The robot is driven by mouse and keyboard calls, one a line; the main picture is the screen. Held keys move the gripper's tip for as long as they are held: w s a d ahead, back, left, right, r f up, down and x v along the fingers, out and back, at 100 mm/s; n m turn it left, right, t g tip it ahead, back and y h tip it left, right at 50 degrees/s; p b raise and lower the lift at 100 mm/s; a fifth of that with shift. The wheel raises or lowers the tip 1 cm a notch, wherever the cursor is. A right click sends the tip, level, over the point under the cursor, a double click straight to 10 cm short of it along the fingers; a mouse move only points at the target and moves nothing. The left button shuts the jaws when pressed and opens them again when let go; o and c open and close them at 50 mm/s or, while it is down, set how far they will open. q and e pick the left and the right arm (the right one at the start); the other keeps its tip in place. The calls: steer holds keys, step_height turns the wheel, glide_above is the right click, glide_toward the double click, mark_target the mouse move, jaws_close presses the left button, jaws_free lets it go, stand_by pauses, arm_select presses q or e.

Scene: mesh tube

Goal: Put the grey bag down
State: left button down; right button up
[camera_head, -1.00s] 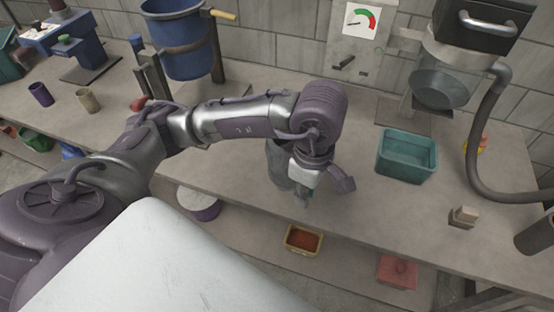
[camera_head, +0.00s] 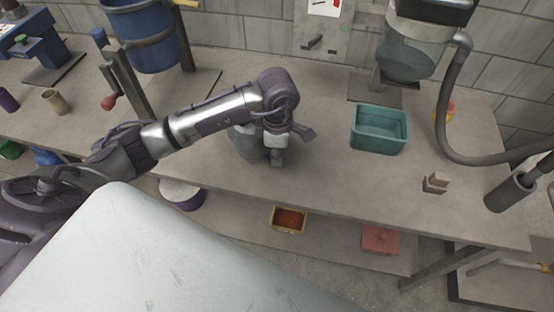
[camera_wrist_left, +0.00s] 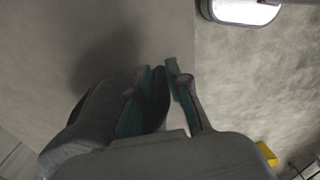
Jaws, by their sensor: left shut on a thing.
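The grey bag (camera_head: 247,143) shows in the head view beside and partly behind my left gripper (camera_head: 284,148), over the front part of the workbench (camera_head: 330,190). The gripper and forearm hide part of it. In the left wrist view the bag (camera_wrist_left: 95,115) fills the lower left, with my left gripper's fingers (camera_wrist_left: 163,92) shut on its edge. A dark shadow lies on the bench top beyond it. I cannot tell whether the bag's bottom touches the bench. My right gripper is not in view.
A teal bin (camera_head: 379,128) stands right of the bag, and small blocks (camera_head: 435,183) lie farther right. A blue bucket (camera_head: 143,35) hangs at the back left. Below the bench front are a yellow tray (camera_head: 289,219) and a purple tub (camera_head: 181,194). Bench between bag and bin is clear.

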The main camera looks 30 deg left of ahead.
arm_select(q)
step_height(320, 180, down, 3)
steer(key=shift+f+p, duration=0.2)
steer(key=shift+p, duration=0.45)
steer(key=shift+f, duration=0.25)
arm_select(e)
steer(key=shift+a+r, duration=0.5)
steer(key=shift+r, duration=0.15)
arm_select(q)
steer(key=c, duration=1.1)
jaws_free()
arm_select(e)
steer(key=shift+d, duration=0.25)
arm_select(q)
steer(key=shift+r, duration=0.15)
step_height(320, 180, up, 10)
steer(key=b, duration=0.3)
steer(key=shift+r, duration=0.9)
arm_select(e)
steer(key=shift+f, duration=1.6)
